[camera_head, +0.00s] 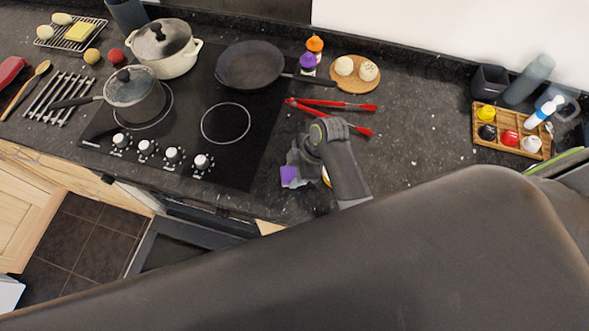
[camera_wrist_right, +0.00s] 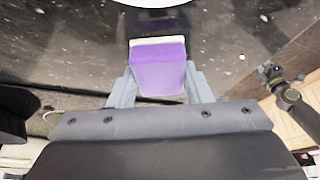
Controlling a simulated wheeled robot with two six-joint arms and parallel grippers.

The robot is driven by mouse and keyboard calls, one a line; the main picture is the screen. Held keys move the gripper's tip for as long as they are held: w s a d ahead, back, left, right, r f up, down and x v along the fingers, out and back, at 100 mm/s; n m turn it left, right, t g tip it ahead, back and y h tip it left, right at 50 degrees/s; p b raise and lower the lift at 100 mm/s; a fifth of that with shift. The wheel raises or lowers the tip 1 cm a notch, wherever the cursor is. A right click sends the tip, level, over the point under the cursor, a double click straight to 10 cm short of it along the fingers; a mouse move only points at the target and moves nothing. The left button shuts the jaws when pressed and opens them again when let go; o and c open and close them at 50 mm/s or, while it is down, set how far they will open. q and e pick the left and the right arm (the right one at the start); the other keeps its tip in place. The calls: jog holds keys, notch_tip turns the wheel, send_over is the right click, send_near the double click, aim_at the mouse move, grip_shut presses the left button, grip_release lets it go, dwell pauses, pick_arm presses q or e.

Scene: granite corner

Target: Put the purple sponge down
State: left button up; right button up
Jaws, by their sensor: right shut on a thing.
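The purple sponge (camera_head: 289,176), with a pale layer along one edge, is held between the fingers of my right gripper (camera_head: 296,164) over the counter, right of the cooktop's front corner. In the right wrist view the sponge (camera_wrist_right: 158,70) sits between both grey fingers of the right gripper (camera_wrist_right: 160,88). Dark counter shows beyond it; I cannot tell whether it touches the surface. My left gripper (camera_wrist_right: 272,74) shows small at the right of the wrist view, apart from the sponge, its jaws unclear. It is not visible in the head view.
Red-handled tongs (camera_head: 335,104) lie just behind my right gripper. A black pan (camera_head: 250,66) and a lidded pot (camera_head: 135,95) stand on the cooktop. Counter (camera_head: 425,125) between tongs and tray is clear.

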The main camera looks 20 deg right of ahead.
jog(key=o, duration=0.9)
jog(key=shift+r, duration=0.1)
jog(key=shift+d+r, duration=0.25)
jog(key=shift+r, duration=0.25)
jog(key=v, duration=1.1)
jog(key=shift+s+b, duration=0.1)
jog(key=shift+b, duration=0.3)
jog(key=shift+f, duration=0.1)
